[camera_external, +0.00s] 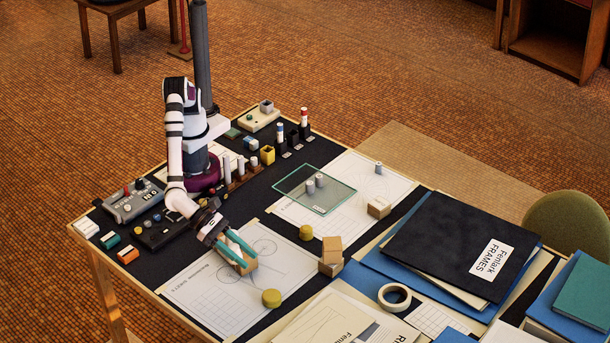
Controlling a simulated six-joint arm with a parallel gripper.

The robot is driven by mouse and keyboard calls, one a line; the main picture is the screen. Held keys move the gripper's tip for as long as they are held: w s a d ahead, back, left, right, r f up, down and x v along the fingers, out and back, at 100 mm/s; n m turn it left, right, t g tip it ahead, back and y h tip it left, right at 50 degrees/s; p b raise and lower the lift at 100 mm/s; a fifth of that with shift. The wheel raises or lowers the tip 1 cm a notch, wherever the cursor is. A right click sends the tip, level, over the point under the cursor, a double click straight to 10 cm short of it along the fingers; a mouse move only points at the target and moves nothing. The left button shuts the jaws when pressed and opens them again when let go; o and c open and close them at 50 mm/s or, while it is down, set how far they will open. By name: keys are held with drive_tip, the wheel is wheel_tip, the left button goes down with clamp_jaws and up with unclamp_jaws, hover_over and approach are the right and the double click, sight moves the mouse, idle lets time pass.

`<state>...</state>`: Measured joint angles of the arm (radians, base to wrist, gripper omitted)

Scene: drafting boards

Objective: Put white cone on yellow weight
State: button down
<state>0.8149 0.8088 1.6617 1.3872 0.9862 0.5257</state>
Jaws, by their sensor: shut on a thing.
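My gripper (240,250) has teal fingers and is low over the left drawing sheet. A squat yellow round piece (271,299), like a weight, stands on the sheet's lower edge, right of and nearer than the gripper.
Two stacked wooden blocks (331,256) stand right of the sheet. The glass plate (330,202) lies on a second sheet, with another wooden block (379,208) nearby. A tape roll (394,297) and dark folders (450,235) fill the right. Control boxes (133,200) line the left.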

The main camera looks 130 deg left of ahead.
drive_tip(key=d, duration=0.2)
drive_tip(key=h, duration=0.1)
hover_over(276, 308)
drive_tip(key=shift+m, duration=0.4)
wheel_tip(276, 308, down, 6)
drive_tip(key=shift+f, duration=0.2)
drive_tip(key=shift+w+a+f, duration=0.15)
drive_tip(key=shift+f, duration=2)
drive_tip(key=shift+f, duration=0.1)
drive_tip(key=c, duration=0.5)
unclamp_jaws()
